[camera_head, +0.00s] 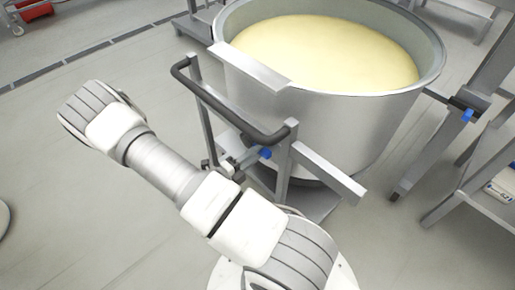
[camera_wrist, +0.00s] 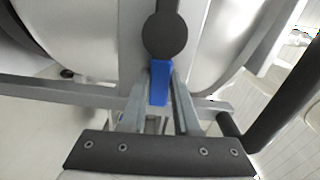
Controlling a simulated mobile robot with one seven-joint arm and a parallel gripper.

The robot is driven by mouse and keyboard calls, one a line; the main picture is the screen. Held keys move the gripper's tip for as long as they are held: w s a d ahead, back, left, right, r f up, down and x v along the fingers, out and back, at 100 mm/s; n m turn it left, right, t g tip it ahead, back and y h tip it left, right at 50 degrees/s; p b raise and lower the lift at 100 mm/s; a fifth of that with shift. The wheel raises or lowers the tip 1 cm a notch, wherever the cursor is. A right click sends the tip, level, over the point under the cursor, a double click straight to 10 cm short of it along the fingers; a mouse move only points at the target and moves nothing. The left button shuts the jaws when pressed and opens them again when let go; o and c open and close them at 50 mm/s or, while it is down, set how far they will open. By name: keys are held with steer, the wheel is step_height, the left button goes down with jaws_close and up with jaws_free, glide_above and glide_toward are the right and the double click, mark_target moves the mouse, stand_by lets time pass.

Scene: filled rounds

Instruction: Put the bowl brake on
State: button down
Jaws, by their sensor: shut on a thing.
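The steel bowl (camera_head: 310,130) stands on a wheeled frame with a dark push handle (camera_head: 236,105), full of pale yellow dough (camera_head: 315,52). A small blue brake lever (camera_head: 265,153) sits low on the frame below the handle. My gripper (camera_head: 250,158) reaches it from the left, under the handle. In the wrist view, the blue lever (camera_wrist: 159,82) is between the two grey fingers of my gripper (camera_wrist: 160,92), which are shut on it.
Another blue piece (camera_head: 467,115) shows on a metal stand right of the bowl. A steel table (camera_head: 480,185) is at the right edge.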

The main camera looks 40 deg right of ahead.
steer(key=shift+f+m, duration=0.2)
steer(key=shift+m, duration=0.2)
steer(key=c, duration=0.6)
jaws_free()
steer(key=shift+c, duration=0.2)
steer(key=s+a+p, duration=0.1)
steer(key=a+p, duration=0.2)
steer(key=a, duration=1.4)
steer(key=shift+s+a, duration=0.2)
